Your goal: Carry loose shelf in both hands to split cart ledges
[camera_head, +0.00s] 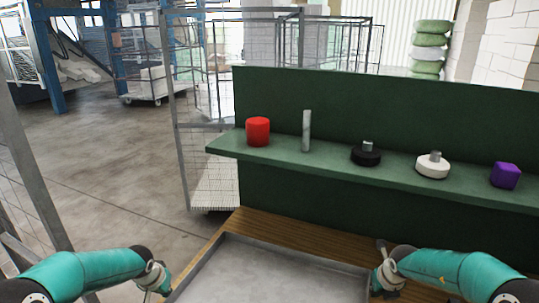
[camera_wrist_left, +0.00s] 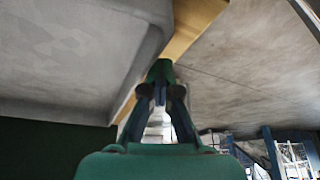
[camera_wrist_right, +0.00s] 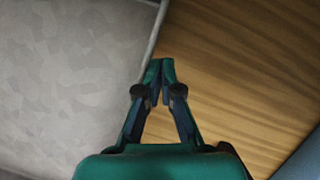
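The loose shelf, a grey tray-like metal panel with a raised rim (camera_head: 268,272), lies low at the front centre of the head view, over a wooden top. My left gripper (camera_head: 163,283) is at its left rim. In the left wrist view its fingertips (camera_wrist_left: 160,70) are closed together at the rim of the shelf (camera_wrist_left: 75,55). My right gripper (camera_head: 377,272) is at the right rim. In the right wrist view its fingertips (camera_wrist_right: 160,70) are nearly together on the rim line of the shelf (camera_wrist_right: 70,75). The fingers partly hide both contacts. I cannot make out split ledges on any cart.
The wooden top (camera_head: 290,229) shows behind the shelf. A green ledge (camera_head: 330,165) with a tall back panel holds a red cylinder (camera_head: 258,131), a purple block (camera_head: 505,175) and several other pieces. A wire mesh cart (camera_head: 207,165) stands behind left. Concrete floor (camera_head: 100,150) is open at left.

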